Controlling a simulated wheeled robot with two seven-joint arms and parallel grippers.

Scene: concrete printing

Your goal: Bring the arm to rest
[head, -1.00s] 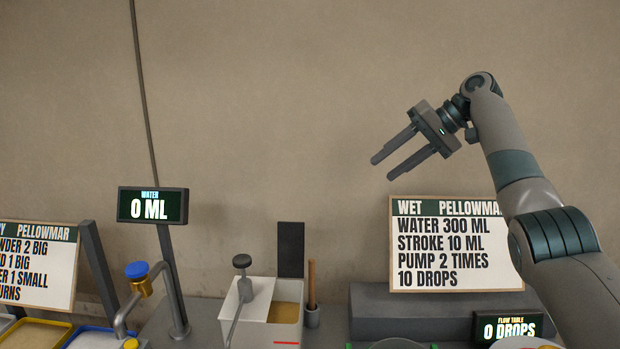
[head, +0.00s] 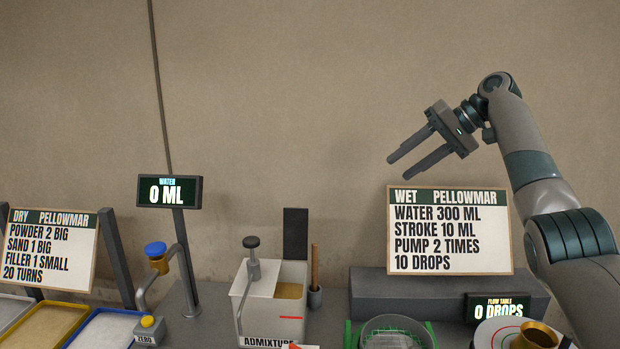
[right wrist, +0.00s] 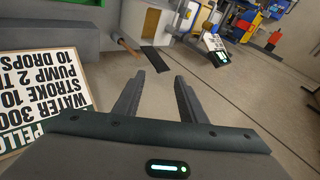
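My right arm comes in from the right in the head view. My right gripper (head: 411,168) is raised in front of the bare wall, above the wet recipe board (head: 449,243). Its two fingers are apart with nothing between them, and they point down to the left. In the right wrist view the fingers (right wrist: 156,95) are also parted and empty. The wet board shows at the left edge of that view (right wrist: 38,95). My left gripper does not show.
Below stand the dry board (head: 50,250), the water display (head: 167,191) reading 0 ML, a blue-topped tap (head: 156,250), the admixture box (head: 262,305), a green-framed bowl (head: 395,333) and the flow table display (head: 498,308) reading 0 DROPS. The wall area around the gripper is clear.

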